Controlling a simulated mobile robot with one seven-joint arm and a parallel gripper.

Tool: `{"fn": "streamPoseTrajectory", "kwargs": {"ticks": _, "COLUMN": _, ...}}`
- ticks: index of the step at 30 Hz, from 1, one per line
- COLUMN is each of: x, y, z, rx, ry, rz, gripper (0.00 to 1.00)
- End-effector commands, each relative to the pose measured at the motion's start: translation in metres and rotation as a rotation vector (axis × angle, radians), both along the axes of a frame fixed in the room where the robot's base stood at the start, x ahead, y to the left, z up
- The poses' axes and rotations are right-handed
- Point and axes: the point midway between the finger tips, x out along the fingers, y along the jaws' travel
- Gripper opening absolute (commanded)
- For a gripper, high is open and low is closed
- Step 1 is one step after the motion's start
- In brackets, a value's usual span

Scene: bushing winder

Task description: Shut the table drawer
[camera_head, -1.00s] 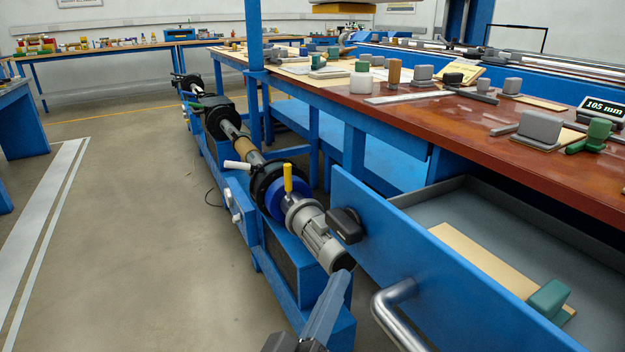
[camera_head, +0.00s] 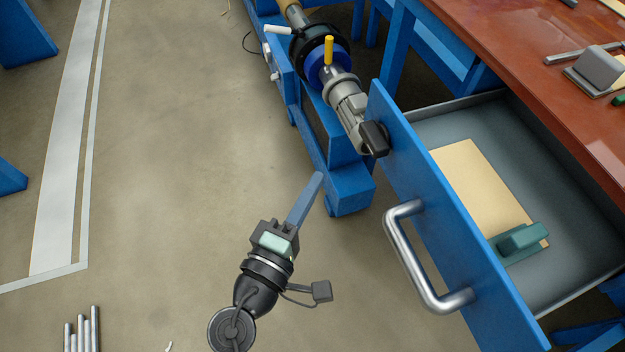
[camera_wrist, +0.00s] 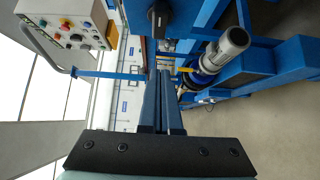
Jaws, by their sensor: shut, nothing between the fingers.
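The table drawer (camera_head: 440,212) is pulled open at the right in the head view. Its blue front carries a silver bar handle (camera_head: 408,258). Inside the drawer lie a tan board (camera_head: 478,180) and a teal block (camera_head: 520,240). The drawer hangs from the red-brown table (camera_head: 520,60). My gripper (camera_head: 318,178) is in front of the drawer, to the left of its front panel, apart from the handle. Its blue fingers are shut with nothing between them. In the wrist view the fingers (camera_wrist: 159,75) point away, closed together.
The blue winding machine (camera_head: 340,185) with its grey motor (camera_head: 348,103) stands just beyond my gripper, beside the drawer front. In the wrist view a control panel (camera_wrist: 75,30) shows at upper left.

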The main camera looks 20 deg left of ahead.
Motion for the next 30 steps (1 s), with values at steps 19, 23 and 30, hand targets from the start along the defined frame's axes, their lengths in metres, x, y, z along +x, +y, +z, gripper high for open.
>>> {"fn": "streamPoseTrajectory", "kwargs": {"ticks": 19, "x": 0.087, "y": -0.042, "z": 0.001, "rx": 0.001, "ry": 0.000, "rz": -0.002, "gripper": 0.00}}
{"fn": "streamPoseTrajectory", "kwargs": {"ticks": 23, "x": 0.088, "y": -0.043, "z": 0.001, "rx": 0.001, "ry": 0.000, "rz": 0.000, "gripper": 0.00}}
{"fn": "streamPoseTrajectory", "kwargs": {"ticks": 30, "x": 0.088, "y": -0.043, "z": 0.001, "rx": 0.002, "ry": 0.000, "rz": 0.000, "gripper": 0.00}}
